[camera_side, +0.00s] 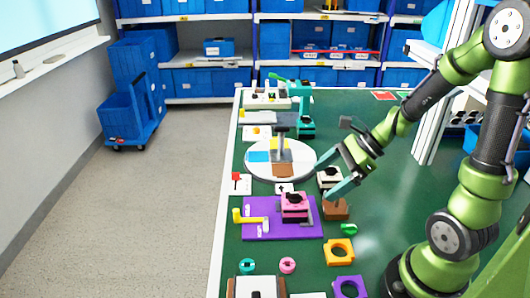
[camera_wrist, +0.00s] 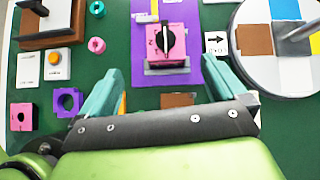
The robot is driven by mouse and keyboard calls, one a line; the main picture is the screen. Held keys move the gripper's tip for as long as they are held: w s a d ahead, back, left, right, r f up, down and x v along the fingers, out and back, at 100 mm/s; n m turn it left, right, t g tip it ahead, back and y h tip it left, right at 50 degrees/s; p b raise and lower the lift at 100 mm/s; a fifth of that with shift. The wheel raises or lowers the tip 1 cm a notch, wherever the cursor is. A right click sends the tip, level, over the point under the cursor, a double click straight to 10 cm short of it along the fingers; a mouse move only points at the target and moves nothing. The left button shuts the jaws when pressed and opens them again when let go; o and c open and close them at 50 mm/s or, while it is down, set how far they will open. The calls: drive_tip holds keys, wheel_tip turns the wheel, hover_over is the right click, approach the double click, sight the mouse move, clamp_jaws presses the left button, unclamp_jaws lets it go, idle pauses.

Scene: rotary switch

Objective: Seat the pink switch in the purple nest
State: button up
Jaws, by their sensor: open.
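The pink switch (camera_side: 294,203), a block with a black knob on top, stands at the right part of the purple nest plate (camera_side: 262,226). The wrist view shows the switch (camera_wrist: 165,42) upright with its knob facing up, a grey strip along its near side, and the purple plate (camera_wrist: 184,78) around it. I cannot tell whether it sits fully down. My gripper (camera_side: 331,172) is open and empty, with teal fingers, to the right of and above the switch. In the wrist view the gripper (camera_wrist: 162,66) has its fingers spread wide, apart from the switch.
A yellow lever (camera_side: 243,218) stands at the plate's left. A round turntable (camera_side: 262,172) is behind. Orange (camera_side: 339,251) and purple (camera_side: 349,287) blocks lie in front.

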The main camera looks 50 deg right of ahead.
drive_tip(key=s+a+r+n+h, duration=0.1)
drive_tip(key=a+r+n, duration=0.1)
drive_tip(key=r+n, duration=0.2)
drive_tip(key=s+a+r+n+h, duration=0.2)
drive_tip(key=a+r+n, duration=0.1)
drive_tip(key=n, duration=0.7)
drive_tip(key=s+a+r+n+t+h, duration=0.1)
drive_tip(key=s+a+r+n, duration=0.1)
drive_tip(key=r+n, duration=0.4)
drive_tip(key=shift+a+n, duration=0.7)
drive_tip(key=shift+n, duration=0.1)
